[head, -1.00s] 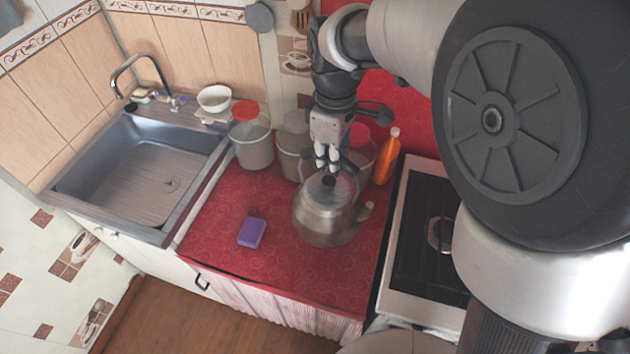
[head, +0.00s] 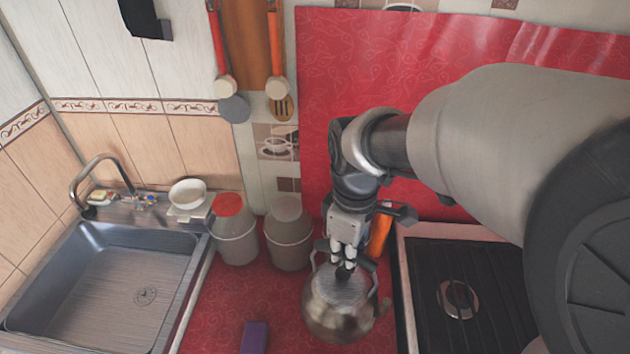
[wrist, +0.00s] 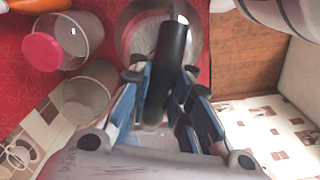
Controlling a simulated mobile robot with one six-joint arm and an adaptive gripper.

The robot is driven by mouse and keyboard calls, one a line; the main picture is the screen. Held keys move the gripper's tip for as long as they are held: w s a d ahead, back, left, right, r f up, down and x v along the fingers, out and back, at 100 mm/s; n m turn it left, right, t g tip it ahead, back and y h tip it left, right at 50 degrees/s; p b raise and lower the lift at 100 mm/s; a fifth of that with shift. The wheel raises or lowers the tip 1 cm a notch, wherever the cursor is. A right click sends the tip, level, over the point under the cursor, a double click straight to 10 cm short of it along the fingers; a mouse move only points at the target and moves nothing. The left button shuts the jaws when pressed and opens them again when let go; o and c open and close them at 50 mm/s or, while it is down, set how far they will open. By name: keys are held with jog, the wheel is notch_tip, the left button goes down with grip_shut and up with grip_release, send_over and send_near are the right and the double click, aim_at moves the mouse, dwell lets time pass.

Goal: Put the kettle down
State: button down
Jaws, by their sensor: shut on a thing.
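The metal kettle (head: 336,315) is below my gripper (head: 344,264), over the red counter between the purple sponge and the stove. My gripper is shut on its dark handle. In the wrist view, the black handle grip (wrist: 168,62) lies between the fingers (wrist: 163,88), with the round steel kettle body (wrist: 132,24) behind it. The kettle looks roughly upright. Its underside is hidden, so I cannot tell whether it touches the red oilcloth counter (head: 272,300).
A purple sponge (head: 254,338) lies left of the kettle. A red-lidded canister (head: 236,240), a grey-lidded canister (head: 289,240) and an orange bottle (head: 380,236) stand behind. The black stove (head: 432,275) is at right, the sink (head: 100,280) at left.

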notch_tip(320, 180, down, 19)
jog(key=b, duration=0.5)
jog(key=shift+d, duration=0.15)
jog(key=shift+f, duration=0.1)
jog(key=c, duration=1.5)
grip_release()
